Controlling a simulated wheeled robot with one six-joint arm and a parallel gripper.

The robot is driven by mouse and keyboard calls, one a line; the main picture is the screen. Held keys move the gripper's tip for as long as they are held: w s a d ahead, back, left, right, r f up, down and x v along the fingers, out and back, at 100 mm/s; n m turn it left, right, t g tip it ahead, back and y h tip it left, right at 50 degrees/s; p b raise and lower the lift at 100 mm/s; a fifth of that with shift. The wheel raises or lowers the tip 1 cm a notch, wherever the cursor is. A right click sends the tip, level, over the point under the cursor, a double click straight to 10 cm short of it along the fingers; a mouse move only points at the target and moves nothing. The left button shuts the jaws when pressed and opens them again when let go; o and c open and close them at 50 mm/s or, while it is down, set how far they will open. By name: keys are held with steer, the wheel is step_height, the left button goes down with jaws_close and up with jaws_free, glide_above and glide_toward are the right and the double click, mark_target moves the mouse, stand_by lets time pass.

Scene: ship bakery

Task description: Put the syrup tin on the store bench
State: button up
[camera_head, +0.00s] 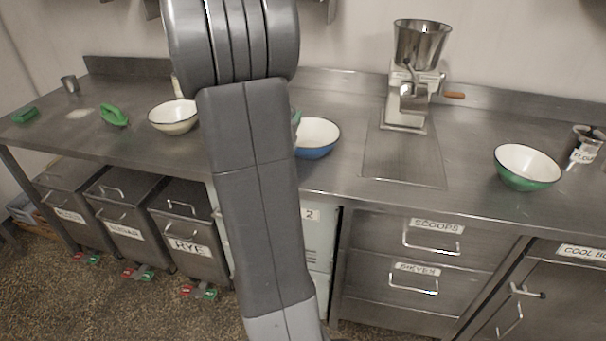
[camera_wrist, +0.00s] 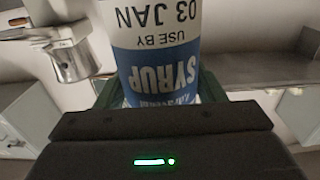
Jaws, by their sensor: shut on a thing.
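The syrup tin (camera_wrist: 160,60) is large in the wrist view, with a white and blue label reading SYRUP and USE BY 03 JAN, upside down in that picture. My gripper (camera_wrist: 157,92) is shut on it, with green fingers showing at both sides of the tin. The tin's far end is cut off by the top of the picture. In the head view my arm fills the middle and hides my gripper and the tin. A long steel bench (camera_head: 345,185) runs across the head view; no label there tells whether it is the store bench.
On the bench stand a cream bowl (camera_head: 174,118), a blue bowl (camera_head: 318,151), a green bowl (camera_head: 526,181), a grinder (camera_head: 408,95) and a flour container (camera_head: 585,146). Bins, including one marked RYE (camera_head: 187,245), and drawers (camera_head: 425,232) are below. Bench between blue and green bowls is partly free.

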steer(key=shift+d+f, duration=0.1)
steer(key=shift+f, duration=0.2)
step_height(320, 180, down, 4)
steer(key=shift+b, duration=0.3)
steer(key=shift+f, duration=2.55)
steer(key=shift+f+b, duration=0.2)
steer(key=shift+b, duration=0.15)
steer(key=o, duration=1.4)
steer(key=shift+c, duration=0.2)
steer(key=shift+r, duration=0.15)
